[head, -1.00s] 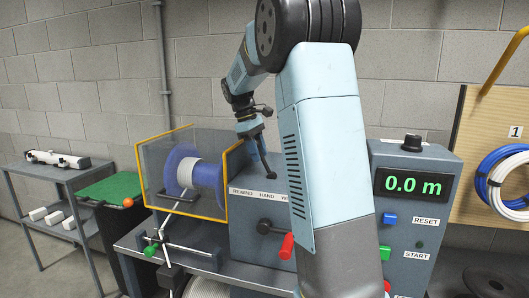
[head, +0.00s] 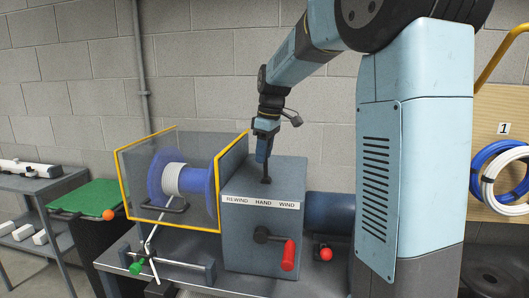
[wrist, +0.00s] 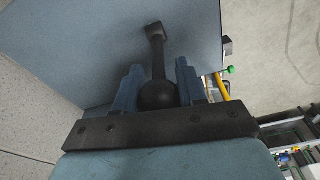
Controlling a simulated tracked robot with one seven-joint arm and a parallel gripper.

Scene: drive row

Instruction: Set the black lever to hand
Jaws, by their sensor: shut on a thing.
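The black lever (head: 266,172) stands on top of the grey winder housing (head: 240,235). It looks nearly upright, behind the word HAND on the label strip (head: 262,202), between REWIND and WIND. My gripper (head: 264,152) comes down on it from above and is shut on its top end. In the wrist view the lever's round black knob (wrist: 158,95) sits between the two blue fingers of my gripper (wrist: 158,85). The lever's shaft runs up the picture from the knob to a dark square base (wrist: 155,30). The fingers partly cover the knob in the head view.
A blue reel (head: 183,183) sits behind a yellow-edged clear guard (head: 130,190) at left. A red-handled crank (head: 288,255) is on the housing's front, with a red button (head: 325,254) to its right. My arm hides the area further right.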

